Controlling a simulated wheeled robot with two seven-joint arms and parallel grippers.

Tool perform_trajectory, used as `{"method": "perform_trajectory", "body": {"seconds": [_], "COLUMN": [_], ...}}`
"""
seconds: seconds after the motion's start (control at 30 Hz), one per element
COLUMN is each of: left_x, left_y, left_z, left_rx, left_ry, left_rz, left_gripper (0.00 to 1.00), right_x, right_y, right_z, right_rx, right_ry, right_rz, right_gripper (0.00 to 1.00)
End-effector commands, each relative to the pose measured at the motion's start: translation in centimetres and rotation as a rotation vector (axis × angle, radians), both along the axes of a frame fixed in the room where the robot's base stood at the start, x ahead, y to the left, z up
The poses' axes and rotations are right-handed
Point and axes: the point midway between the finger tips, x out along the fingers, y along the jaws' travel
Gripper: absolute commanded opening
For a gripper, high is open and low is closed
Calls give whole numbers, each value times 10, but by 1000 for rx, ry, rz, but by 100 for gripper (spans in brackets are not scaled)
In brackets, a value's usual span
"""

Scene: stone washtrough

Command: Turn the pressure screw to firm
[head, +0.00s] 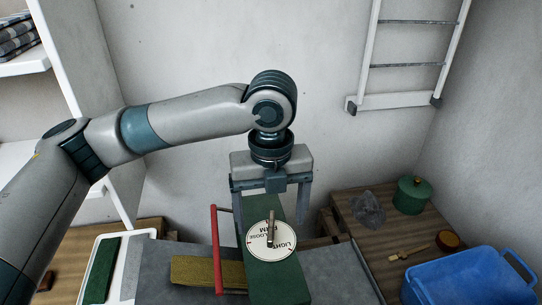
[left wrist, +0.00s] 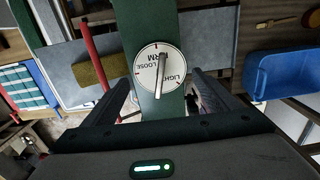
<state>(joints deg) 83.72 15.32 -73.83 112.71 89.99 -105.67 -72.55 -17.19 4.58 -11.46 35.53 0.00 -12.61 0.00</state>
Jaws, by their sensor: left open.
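The pressure screw is a round white dial (head: 258,236) with the words LOOSE, LIGHT and FIRM and a thin grey bar handle (head: 271,228) across its middle. The dial sits on a green beam. I cannot tell which end of the bar is the pointer. My left gripper (head: 270,222) is open above the dial, pointing down, one finger on each side of the beam. Nothing is between its fingers except the view of the dial.
A red handle (head: 215,250) stands left of the dial, beside a yellow-brown sponge-like block (head: 195,271). A white tray (head: 127,236) with a green piece lies at left. A blue bin (head: 470,280), a green pot (head: 411,195) and a brush (head: 408,252) are at right.

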Motion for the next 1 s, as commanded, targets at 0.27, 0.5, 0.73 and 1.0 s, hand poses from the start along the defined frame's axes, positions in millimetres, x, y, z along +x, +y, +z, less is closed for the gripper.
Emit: {"method": "perform_trajectory", "body": {"seconds": [0.27,0.5,0.73,1.0], "left_x": [1,1,1,1], "left_y": [0,0,0,0], "left_z": [48,87,125,155], "left_rx": [-1,0,0,1], "left_ry": [-4,-4,-3,-3], "left_rz": [4,6,6,6], "left_gripper": [81,81,81,81], "right_x": [0,0,0,0], "right_y": [0,0,0,0], "right_z": [-11,-20,-27,-30], "right_rx": [0,0,0,0], "right_ry": [0,0,0,0], "right_rz": [0,0,0,0], "right_gripper": [73,73,73,73]}}
